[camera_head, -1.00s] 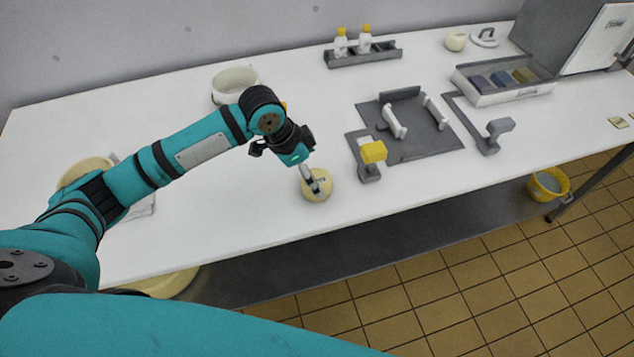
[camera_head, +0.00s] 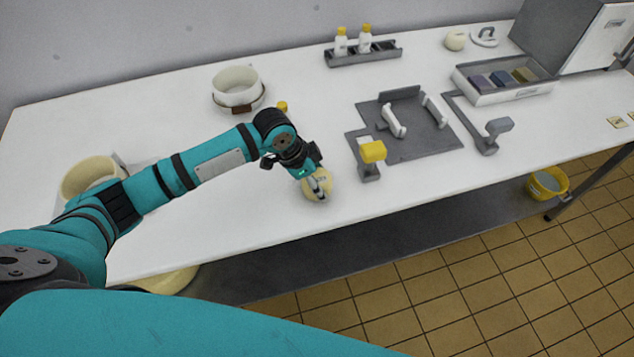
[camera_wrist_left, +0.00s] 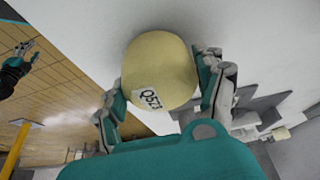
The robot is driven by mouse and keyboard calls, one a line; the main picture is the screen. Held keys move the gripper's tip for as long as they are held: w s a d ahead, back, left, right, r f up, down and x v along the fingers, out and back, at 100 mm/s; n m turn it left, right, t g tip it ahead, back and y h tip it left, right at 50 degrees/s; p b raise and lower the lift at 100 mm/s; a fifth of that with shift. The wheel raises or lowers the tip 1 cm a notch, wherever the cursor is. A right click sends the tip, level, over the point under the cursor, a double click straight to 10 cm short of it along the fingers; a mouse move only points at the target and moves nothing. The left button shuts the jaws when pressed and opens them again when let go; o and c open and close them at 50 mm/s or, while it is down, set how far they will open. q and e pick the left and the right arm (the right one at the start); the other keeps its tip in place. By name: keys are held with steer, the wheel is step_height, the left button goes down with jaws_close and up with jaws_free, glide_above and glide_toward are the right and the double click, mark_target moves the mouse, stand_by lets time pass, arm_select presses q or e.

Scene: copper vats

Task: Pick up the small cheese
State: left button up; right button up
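A small round pale-yellow cheese (camera_head: 318,184) sits on the white table near its front edge. My right gripper (camera_wrist_left: 30,54) shows small at the left wrist view's left edge, fingers spread and empty, over the floor.
A grey fixture plate (camera_head: 420,147) and a yellow-topped post (camera_head: 372,153) stand to the right of the cheese. A white pot (camera_head: 237,88), a bottle rack (camera_head: 363,56) and a tray of coloured blocks (camera_head: 503,94) lie farther back. Open tabletop lies left of the cheese.

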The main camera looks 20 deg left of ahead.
arm_select(q)
steer(key=c, duration=0.6)
steer(key=shift+r, duration=0.1)
steer(key=shift+c, duration=0.2)
